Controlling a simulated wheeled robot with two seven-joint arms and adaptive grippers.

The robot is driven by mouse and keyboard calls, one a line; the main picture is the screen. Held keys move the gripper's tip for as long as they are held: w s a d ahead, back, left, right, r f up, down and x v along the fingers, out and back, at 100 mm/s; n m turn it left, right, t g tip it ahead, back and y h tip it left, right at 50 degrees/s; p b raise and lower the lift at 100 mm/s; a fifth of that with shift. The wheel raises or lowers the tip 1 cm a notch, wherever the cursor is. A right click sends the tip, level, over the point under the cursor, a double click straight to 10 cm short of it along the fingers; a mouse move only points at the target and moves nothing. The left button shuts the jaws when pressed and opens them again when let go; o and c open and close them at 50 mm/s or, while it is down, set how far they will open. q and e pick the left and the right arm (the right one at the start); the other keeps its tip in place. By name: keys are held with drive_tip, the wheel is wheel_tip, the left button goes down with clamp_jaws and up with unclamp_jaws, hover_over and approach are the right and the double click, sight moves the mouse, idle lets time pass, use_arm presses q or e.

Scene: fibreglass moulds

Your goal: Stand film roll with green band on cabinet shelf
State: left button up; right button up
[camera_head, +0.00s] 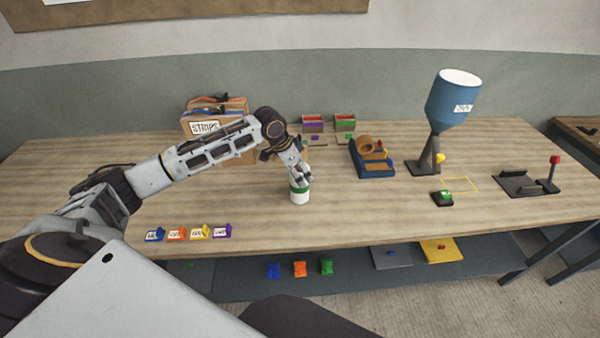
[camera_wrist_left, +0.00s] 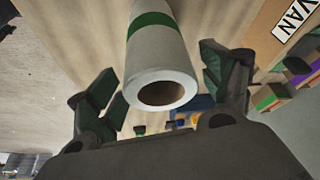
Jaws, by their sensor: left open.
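The fingers look apart from the roll. I cannot make out a cabinet shelf for certain. My right gripper is not in view.
A cardboard box with a "STRIPE" label (camera_head: 205,127) stands behind my left arm. Small coloured labelled holders (camera_head: 199,232) line the front left.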

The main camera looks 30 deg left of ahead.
use_arm(q)
drive_tip(key=v, duration=1.1)
drive_tip(key=shift+r, duration=0.2)
drive_tip(key=shift+o, duration=0.4)
